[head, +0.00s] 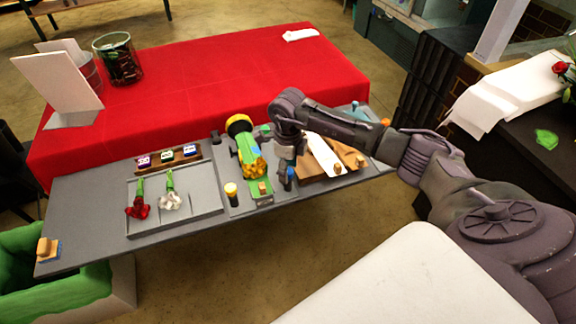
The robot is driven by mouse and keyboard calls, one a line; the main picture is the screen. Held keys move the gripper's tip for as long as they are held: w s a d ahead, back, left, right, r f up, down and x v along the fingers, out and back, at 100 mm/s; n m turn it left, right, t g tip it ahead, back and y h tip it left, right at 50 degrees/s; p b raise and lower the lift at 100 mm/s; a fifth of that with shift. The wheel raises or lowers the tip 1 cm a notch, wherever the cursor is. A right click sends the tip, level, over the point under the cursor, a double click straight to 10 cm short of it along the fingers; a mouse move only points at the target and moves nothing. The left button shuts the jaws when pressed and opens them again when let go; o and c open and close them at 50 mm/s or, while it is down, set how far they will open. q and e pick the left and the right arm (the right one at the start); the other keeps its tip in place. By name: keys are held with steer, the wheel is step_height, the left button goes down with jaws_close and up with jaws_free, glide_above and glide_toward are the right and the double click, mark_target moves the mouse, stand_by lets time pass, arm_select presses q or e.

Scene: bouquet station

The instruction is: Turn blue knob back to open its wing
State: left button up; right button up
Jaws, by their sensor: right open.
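A small blue knob (290,173) on a dark post stands near the front of the grey work board, just right of the bouquet holder. My right gripper (284,163) points down right at the knob, its jaws open. The gripper partly hides the knob, and I cannot tell whether they touch. My left gripper is out of view.
A grey tray (205,219) with a red and a white flower lies left. A wooden board (349,172) with a white roll is close on the right. The red cloth (215,90) behind is mostly clear. A green-lined bin (60,285) stands front left.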

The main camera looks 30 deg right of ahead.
steer(key=shift+f, duration=0.15)
jaws_close()
